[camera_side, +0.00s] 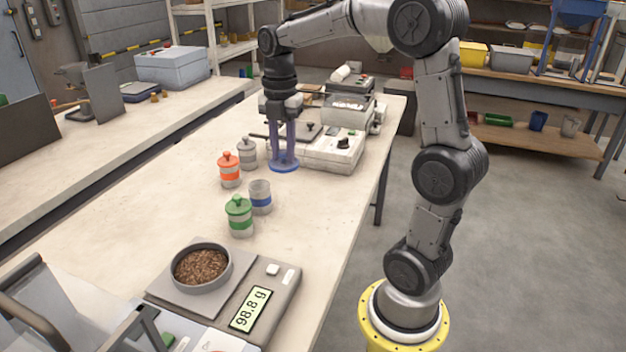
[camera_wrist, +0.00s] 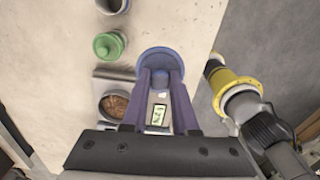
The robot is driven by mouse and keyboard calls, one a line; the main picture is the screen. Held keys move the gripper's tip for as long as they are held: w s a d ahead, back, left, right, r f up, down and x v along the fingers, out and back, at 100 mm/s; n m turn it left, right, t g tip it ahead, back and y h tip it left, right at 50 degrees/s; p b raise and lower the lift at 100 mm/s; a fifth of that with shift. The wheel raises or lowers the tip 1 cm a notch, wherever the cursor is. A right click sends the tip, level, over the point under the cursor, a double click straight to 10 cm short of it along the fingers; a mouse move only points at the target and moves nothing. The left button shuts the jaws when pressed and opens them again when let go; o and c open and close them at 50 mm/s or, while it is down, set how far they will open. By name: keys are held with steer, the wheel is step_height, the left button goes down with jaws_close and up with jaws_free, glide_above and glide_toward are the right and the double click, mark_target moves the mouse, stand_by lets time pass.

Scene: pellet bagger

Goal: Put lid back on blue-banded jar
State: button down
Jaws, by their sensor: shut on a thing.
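The blue-banded jar (camera_side: 260,198) stands upright and open-topped on the bench, behind the green jar. In the wrist view its open top (camera_wrist: 112,4) is cut off at the upper edge. My gripper (camera_side: 284,157) points down, with its two purple-blue fingers shut on the knob of a round blue lid (camera_side: 283,166). The lid is right of the jar and farther back in the side view, apart from it. In the wrist view the lid (camera_wrist: 158,57) lies flat-side down at the fingertips. Its exact height above the bench is hard to tell.
A green-lidded jar (camera_side: 239,215), an orange-lidded jar (camera_side: 229,170) and a grey-lidded jar (camera_side: 247,152) stand nearby. A pale sealing machine (camera_side: 335,150) is right behind the gripper. A scale (camera_side: 273,289) with a pellet bowl (camera_side: 202,267) reads 98.8 g. Bench left of the jars is clear.

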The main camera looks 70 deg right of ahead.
steer(key=w+d, duration=0.5)
steer(key=w, duration=0.3)
steer(key=w+d+f, duration=0.1)
steer(key=f, duration=0.5)
steer(key=w+d+f, duration=0.1)
steer(key=w+f, duration=0.1)
steer(key=f, duration=0.4)
steer(key=shift+w+d+n, duration=0.25)
steer(key=shift+d+n, duration=0.15)
steer(key=shift+f, duration=0.25)
stand_by(1.1)
steer(key=shift+c, duration=0.6)
jaws_free()
step_height(320, 180, up, 7)
stand_by(1.3)
